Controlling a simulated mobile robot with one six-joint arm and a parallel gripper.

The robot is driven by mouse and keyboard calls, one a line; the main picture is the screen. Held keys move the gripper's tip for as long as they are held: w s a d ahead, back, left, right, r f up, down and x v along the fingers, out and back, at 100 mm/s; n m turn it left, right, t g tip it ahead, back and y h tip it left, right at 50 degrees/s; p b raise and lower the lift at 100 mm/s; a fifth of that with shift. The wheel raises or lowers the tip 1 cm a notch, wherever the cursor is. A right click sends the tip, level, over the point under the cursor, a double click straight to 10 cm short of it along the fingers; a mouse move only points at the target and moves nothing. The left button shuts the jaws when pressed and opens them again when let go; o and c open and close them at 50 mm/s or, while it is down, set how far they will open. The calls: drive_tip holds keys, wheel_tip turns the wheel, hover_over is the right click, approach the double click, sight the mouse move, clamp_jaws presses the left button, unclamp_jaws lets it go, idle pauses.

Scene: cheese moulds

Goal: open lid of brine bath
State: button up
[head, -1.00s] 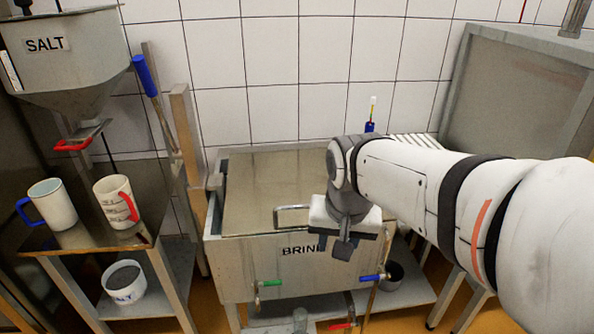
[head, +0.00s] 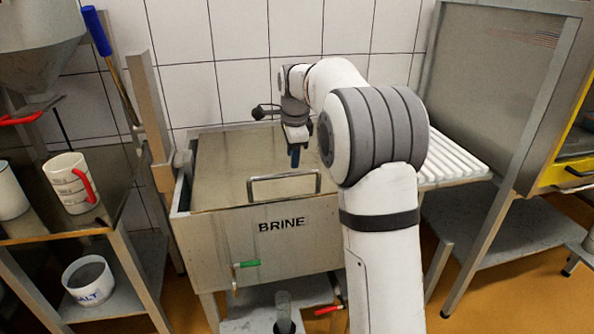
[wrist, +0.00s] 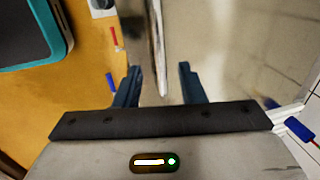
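The brine bath (head: 262,242) is a steel tank marked BRINE, standing against the tiled wall. Its flat steel lid (head: 228,165) lies closed on top. A bar handle (head: 284,177) stands at the lid's front edge. My gripper (head: 295,162) points down over the lid, just behind the handle as the head view shows it. A narrow metal bar, seemingly the handle (wrist: 159,45), lies ahead, roughly in line with the gap. Its height below the fingers is unclear.
A table with a white mug (head: 70,183) stands left of the bath, with a salt bucket (head: 90,281) on its lower shelf. A green-handled valve (head: 246,264) sticks out at the bath's front. A white slatted rack (head: 455,160) stands to the right.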

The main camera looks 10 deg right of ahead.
sight(292, 173)
drive_tip(key=f, duration=0.2)
drive_tip(key=w+f, duration=0.1)
drive_tip(key=f, duration=0.2)
drive_tip(key=shift+f+b, duration=0.1)
drive_tip(key=shift+b, duration=0.25)
clamp_jaws()
